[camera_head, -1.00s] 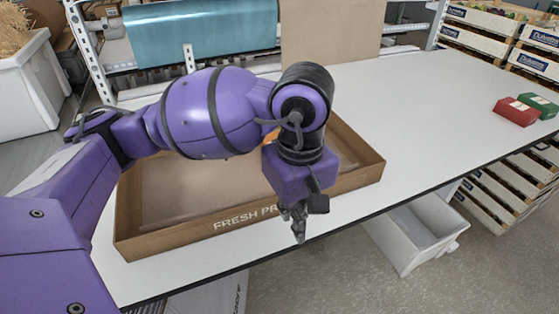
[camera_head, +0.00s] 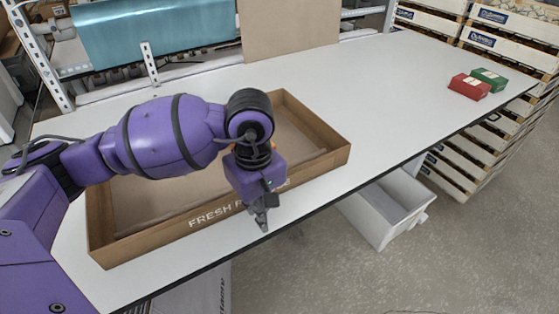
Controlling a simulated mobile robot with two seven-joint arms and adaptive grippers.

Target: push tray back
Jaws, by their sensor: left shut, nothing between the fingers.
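A brown cardboard tray (camera_head: 150,241) with "FRESH P..." printed on its front wall lies on the white table, near the front edge. My left arm reaches across it from the left and hides part of its inside and front wall. My left gripper (camera_head: 262,219) points down just in front of the tray's front wall, right of the lettering. Its fingers are together and hold nothing. I cannot tell whether they touch the wall. A bit of orange shows behind the gripper, mostly hidden. My right gripper is not in view.
The white table (camera_head: 400,85) is clear behind and right of the tray. A red box (camera_head: 469,87) and a green box (camera_head: 489,78) sit at the right. A cardboard panel (camera_head: 289,28) and a blue-green roll (camera_head: 155,30) stand at the back. A white bin (camera_head: 385,215) is below the front edge.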

